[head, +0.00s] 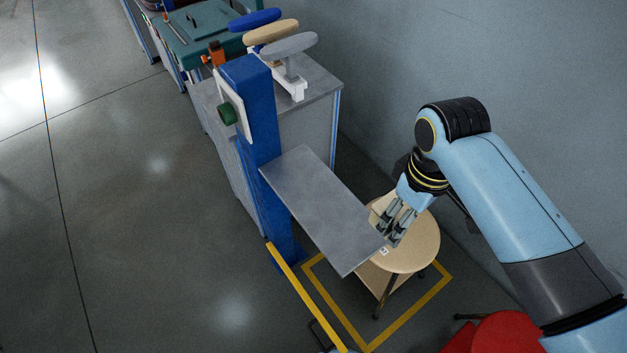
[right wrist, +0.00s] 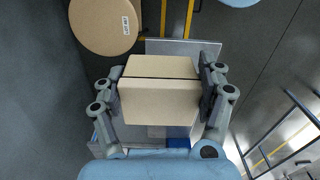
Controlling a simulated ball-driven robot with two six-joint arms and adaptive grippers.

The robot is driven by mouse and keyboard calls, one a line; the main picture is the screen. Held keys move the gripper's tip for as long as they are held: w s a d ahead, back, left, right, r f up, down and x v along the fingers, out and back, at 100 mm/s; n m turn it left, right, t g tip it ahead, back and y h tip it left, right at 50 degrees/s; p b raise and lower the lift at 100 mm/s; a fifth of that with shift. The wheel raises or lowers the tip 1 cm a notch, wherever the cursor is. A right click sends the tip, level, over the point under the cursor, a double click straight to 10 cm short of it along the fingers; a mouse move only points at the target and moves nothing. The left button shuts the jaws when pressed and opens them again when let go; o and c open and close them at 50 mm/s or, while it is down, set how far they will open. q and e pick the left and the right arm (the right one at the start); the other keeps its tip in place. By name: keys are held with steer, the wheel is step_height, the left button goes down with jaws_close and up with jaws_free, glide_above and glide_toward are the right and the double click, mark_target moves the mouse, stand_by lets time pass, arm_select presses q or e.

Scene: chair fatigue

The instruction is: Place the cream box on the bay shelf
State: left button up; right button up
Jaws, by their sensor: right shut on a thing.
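The cream box (right wrist: 160,90), with a dark line across it, is between the two fingers of my right gripper (right wrist: 161,88) in the right wrist view. The fingers are shut on its left and right sides. In the head view my right gripper (head: 389,228) is by the right end of the grey bay shelf (head: 318,205), in line with the round stool. The box cannot be made out clearly there. In the right wrist view the shelf (right wrist: 207,48) shows behind the box, which hides much of it. The gap between them cannot be judged. My left gripper is out of view.
A round tan stool (head: 418,245) stands at the shelf's right end inside yellow floor lines. A blue post (head: 258,120) stands at the shelf's far left. Behind it a grey cabinet (head: 315,100) carries several armrest pads. A red round seat (head: 510,332) is at lower right. The shelf top looks bare.

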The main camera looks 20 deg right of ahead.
steer(key=shift+s+a+r+p, duration=0.25)
steer(key=shift+r+p, duration=0.2)
steer(key=shift+s+a+r+p, duration=0.25)
steer(key=shift+r+p, duration=0.15)
steer(key=shift+r, duration=0.05)
steer(key=w+a+f, duration=0.2)
steer(key=w+a+f+b, duration=0.1)
steer(key=w+a+f, duration=0.1)
steer(key=w, duration=0.1)
steer(key=w+a+f, duration=0.2)
steer(key=w, duration=0.1)
steer(key=shift+w+f+b, duration=0.1)
steer(key=shift+f+b, duration=0.25)
steer(key=shift+w+a+f+b, duration=0.2)
steer(key=shift+w+a+b, duration=0.1)
steer(key=shift+w+b, duration=0.05)
step_height(320, 180, down, 4)
steer(key=b, duration=0.5)
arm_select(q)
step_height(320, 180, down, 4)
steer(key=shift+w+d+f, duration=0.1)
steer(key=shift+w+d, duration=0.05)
arm_select(e)
steer(key=shift+r, duration=0.15)
